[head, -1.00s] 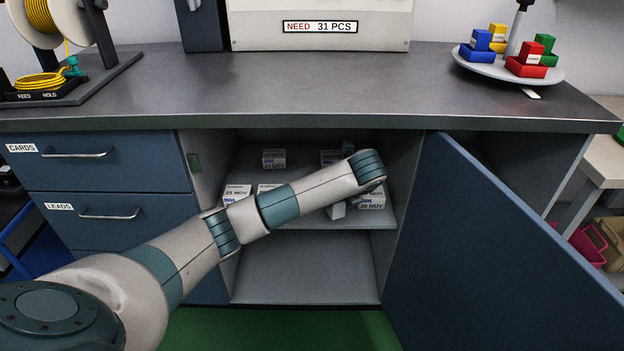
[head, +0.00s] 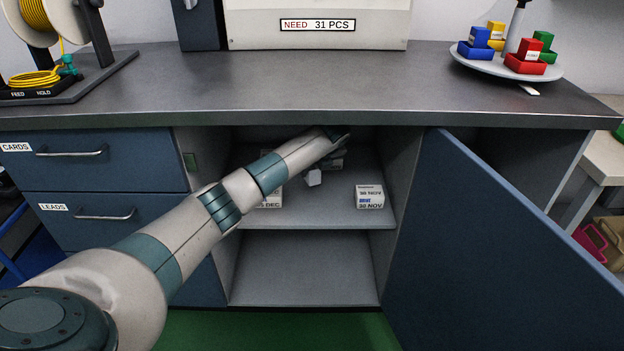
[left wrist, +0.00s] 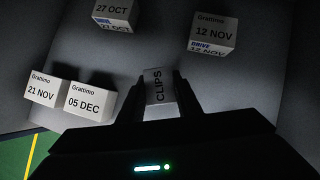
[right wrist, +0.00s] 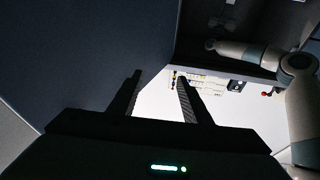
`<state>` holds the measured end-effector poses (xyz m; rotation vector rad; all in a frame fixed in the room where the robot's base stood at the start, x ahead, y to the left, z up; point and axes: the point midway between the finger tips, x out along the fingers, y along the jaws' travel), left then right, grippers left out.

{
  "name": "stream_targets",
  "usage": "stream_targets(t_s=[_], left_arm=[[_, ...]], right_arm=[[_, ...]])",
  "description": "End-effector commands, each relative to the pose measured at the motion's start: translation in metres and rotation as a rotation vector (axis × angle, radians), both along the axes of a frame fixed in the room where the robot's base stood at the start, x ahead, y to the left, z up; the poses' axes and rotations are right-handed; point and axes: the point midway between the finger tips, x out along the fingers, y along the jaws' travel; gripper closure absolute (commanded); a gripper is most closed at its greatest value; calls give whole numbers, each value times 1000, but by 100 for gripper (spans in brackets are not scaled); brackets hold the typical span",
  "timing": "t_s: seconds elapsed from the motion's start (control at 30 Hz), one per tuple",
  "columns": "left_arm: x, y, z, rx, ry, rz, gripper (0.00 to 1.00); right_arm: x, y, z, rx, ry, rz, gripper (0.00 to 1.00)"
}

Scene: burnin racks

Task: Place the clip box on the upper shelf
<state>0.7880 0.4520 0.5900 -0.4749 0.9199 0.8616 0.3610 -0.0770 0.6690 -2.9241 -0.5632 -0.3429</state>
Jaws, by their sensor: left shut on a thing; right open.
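The white clip box (left wrist: 158,92), marked CLIPS, is between the fingers of my left gripper (left wrist: 158,80), which is shut on it in the left wrist view. In the head view my left arm reaches into the open cabinet, over the upper shelf (head: 325,217). My right gripper (right wrist: 160,78) is open and empty in the right wrist view, and is outside the head view.
Dated white boxes stand on the shelf: 30 NOV (head: 369,197) at right, and 21 NOV (left wrist: 45,88), 05 DEC (left wrist: 91,101), 27 OCT (left wrist: 115,12) and 12 NOV (left wrist: 212,32) around the gripper. The lower compartment (head: 300,280) is empty. The cabinet door (head: 500,240) stands open at right.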

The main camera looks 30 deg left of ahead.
Motion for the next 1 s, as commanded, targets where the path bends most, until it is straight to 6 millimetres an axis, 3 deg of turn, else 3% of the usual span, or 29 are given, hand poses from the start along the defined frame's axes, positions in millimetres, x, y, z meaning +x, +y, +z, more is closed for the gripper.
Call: stream_targets(t_s=[0.23, 0.5, 0.87, 0.9, 0.93, 1.0], left_arm=[[0, -1, -5, 0, 0, 0, 92], [-1, 0, -33, 0, 1, 1, 92], [0, 0, -35, 0, 0, 0, 92], [0, 0, -35, 0, 0, 0, 60], [0, 0, -35, 0, 0, 0, 52], [0, 0, -35, 0, 0, 0, 50]], right_arm=[[-1, 0, 1, 3, -8, 0, 56], [-9, 1, 18, 38, -105, -2, 56], [-11, 0, 21, 43, -118, -2, 56], [-11, 0, 21, 43, -119, -2, 56], [-11, 0, 22, 43, -119, -2, 56], [-11, 0, 21, 43, -119, -2, 56]])
